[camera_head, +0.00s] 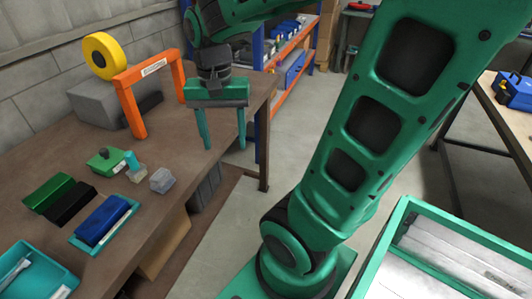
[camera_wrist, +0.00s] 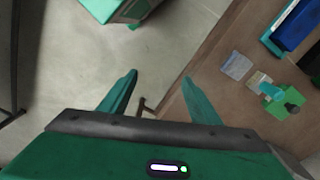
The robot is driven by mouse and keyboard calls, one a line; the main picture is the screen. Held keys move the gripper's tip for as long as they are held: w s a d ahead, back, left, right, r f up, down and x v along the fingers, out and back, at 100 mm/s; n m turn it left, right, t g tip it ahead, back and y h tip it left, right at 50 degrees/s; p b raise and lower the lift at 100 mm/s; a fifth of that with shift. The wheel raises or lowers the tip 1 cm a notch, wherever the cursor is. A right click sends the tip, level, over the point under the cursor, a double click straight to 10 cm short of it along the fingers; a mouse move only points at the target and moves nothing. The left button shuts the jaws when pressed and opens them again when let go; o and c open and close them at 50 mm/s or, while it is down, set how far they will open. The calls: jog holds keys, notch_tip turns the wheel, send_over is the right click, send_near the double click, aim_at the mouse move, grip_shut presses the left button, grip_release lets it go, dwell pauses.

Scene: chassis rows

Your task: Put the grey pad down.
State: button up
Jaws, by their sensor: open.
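A small pale grey block (camera_head: 162,181), the likeliest thing to be the grey pad, rests on the brown workbench (camera_head: 165,235) near its right edge. In the wrist view it shows as a flat grey square (camera_wrist: 236,66) to the right of the fingers. My gripper (camera_head: 223,142) hangs at the bench's right edge, fingers pointing down, apart from the block. Its two teal fingers are wide apart, also in the wrist view (camera_wrist: 160,80), with nothing between them; floor and the bench edge show there.
Beside the block stand a teal-capped bottle (camera_head: 135,165) and a green knobbed piece (camera_head: 105,160). A blue block (camera_head: 102,220) on a tray, green and black blocks (camera_head: 70,203) and a teal tray (camera_head: 30,272) lie nearer. An orange frame (camera_head: 133,108) stands behind, close to my gripper.

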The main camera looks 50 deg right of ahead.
jog(key=s+d+f+n, duration=0.2)
jog(key=s+d+n, duration=0.1)
jog(key=s, duration=0.7)
jog(key=shift+s+d+f, duration=0.3)
jog(key=shift+s+d, duration=0.05)
jog(key=shift+d, duration=0.55)
jog(key=shift+w+f, duration=0.25)
jog(key=shift+w, duration=0.25)
jog(key=shift+o, duration=0.3)
